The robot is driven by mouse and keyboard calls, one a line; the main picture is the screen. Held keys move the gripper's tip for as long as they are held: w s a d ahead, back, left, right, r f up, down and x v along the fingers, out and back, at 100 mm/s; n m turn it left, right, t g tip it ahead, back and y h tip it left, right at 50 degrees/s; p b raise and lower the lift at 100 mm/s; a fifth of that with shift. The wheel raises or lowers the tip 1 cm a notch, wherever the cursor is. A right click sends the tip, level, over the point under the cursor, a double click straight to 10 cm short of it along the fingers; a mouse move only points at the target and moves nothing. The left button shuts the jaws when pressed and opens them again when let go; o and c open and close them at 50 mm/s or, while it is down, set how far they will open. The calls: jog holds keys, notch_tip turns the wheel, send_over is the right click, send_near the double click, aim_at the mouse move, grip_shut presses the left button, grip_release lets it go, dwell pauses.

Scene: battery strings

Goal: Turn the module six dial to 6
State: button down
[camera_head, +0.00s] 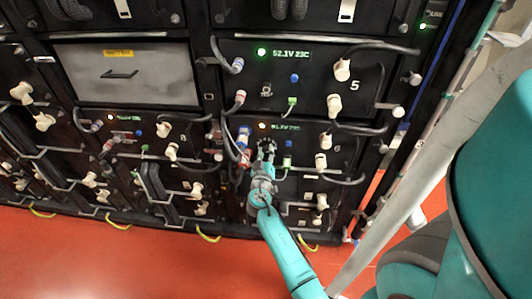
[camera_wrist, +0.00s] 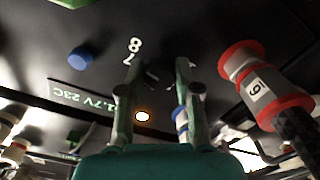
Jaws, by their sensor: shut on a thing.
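The module six dial (camera_wrist: 160,72) is a dark knob on the black panel. In the wrist view it sits between the fingertips of my gripper (camera_wrist: 158,75), which is shut on it. White numerals 8 and 7 show printed beside it; its pointer is hidden by the fingers. In the head view my gripper (camera_head: 265,146) reaches the front of module six (camera_head: 336,149), left of its "6" label, and covers the dial. An orange lamp (camera_wrist: 142,115) and a green voltage readout (camera_wrist: 75,97) show close to the fingers in the wrist view.
A red and grey connector (camera_wrist: 265,92) with a numbered tag stands close to the right of the fingers. A blue button (camera_wrist: 80,57) is to the left. Module five (camera_head: 355,86) with plugs and cables is above. Orange floor (camera_head: 120,255) is open in front.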

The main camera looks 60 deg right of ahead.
jog(key=shift+n, duration=0.3)
jog(key=n, duration=0.5)
jog(key=shift+n, duration=0.3)
jog(key=n, duration=0.5)
jog(key=shift+n, duration=0.3)
jog(key=c, duration=0.8)
grip_release()
jog(key=v, duration=1.2)
